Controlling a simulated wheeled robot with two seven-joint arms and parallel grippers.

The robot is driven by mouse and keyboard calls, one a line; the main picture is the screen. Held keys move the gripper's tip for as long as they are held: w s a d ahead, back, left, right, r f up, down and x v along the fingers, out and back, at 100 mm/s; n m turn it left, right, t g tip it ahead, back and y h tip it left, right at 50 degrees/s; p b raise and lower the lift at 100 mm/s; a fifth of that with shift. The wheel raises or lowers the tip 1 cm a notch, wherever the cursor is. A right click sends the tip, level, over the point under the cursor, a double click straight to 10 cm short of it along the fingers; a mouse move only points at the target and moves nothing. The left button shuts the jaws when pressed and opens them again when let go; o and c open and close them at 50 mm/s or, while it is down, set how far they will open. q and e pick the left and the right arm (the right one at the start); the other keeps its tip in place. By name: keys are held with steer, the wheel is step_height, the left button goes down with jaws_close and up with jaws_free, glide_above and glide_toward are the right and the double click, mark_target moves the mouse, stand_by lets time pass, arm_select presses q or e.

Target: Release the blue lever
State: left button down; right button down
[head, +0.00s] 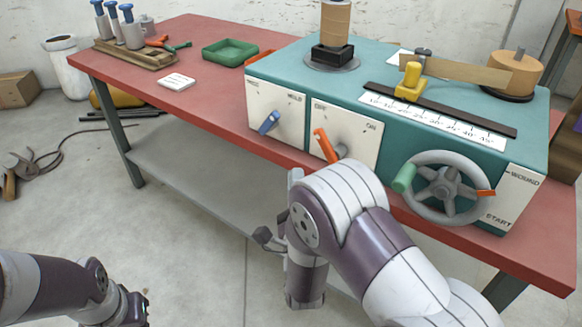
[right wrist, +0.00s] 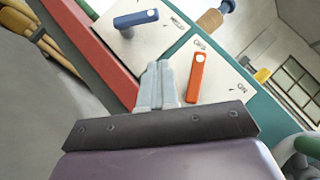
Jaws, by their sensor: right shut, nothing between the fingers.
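The blue lever (head: 269,122) is on the left white panel of the teal machine, its bar slanting to the lower left. The panel has a label at each upper corner; the right one seems to read HOLD. In the right wrist view the blue lever (right wrist: 136,19) is at the upper left, beyond my fingertips. My right gripper (right wrist: 158,75) is shut and empty, pointing at the panels between the blue and orange levers, apart from the blue one. In the head view its pale fingers (head: 296,176) show partly beside my arm.
The orange lever (head: 325,145) is close right of my right fingers, on the panel marked OFF and ON. A handwheel (head: 447,188) with a green grip is farther right.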

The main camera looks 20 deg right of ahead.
glide_toward(279, 118)
steer(key=w+d, duration=0.3)
steer(key=d, duration=0.1)
steer(key=shift+w+a+r, duration=0.45)
steer(key=shift+w+a, duration=0.15)
steer(key=shift+w, duration=0.1)
steer(key=shift+w+a+r, duration=0.5)
steer(key=shift+w+a, duration=0.05)
steer(key=shift+w, duration=0.15)
steer(key=shift+r, duration=0.15)
steer(key=shift+r+n+y+p, duration=0.15)
steer(key=shift+n+y+p, duration=0.2)
steer(key=shift+p, duration=0.25)
